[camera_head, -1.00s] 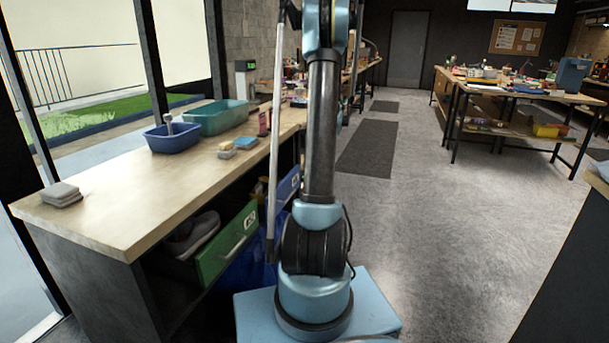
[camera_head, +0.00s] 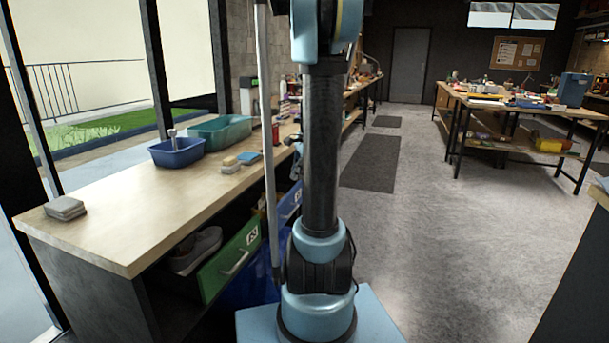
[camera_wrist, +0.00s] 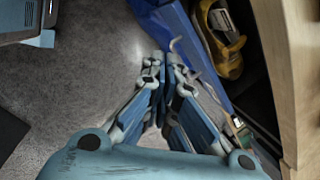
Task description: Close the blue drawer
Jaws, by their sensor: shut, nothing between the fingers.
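The blue drawer (camera_head: 290,203) is under the left workbench, partly hidden behind a pole and my arm in the head view. It stands open; in the wrist view its blue front (camera_wrist: 188,30) shows, with a curved grey handle and a yellow-and-black shoe (camera_wrist: 226,42) inside. My gripper (camera_wrist: 164,62) is shut and empty, its tips close to the drawer front near the handle. I cannot tell whether they touch. In the head view my gripper cannot be made out clearly.
A green drawer (camera_head: 230,262) holding a grey shoe stands open nearer the camera. The wooden workbench (camera_head: 130,225) carries a blue tub (camera_head: 177,153), a teal tub (camera_head: 220,132) and sponges. The bench edge lies close on the right of the wrist view.

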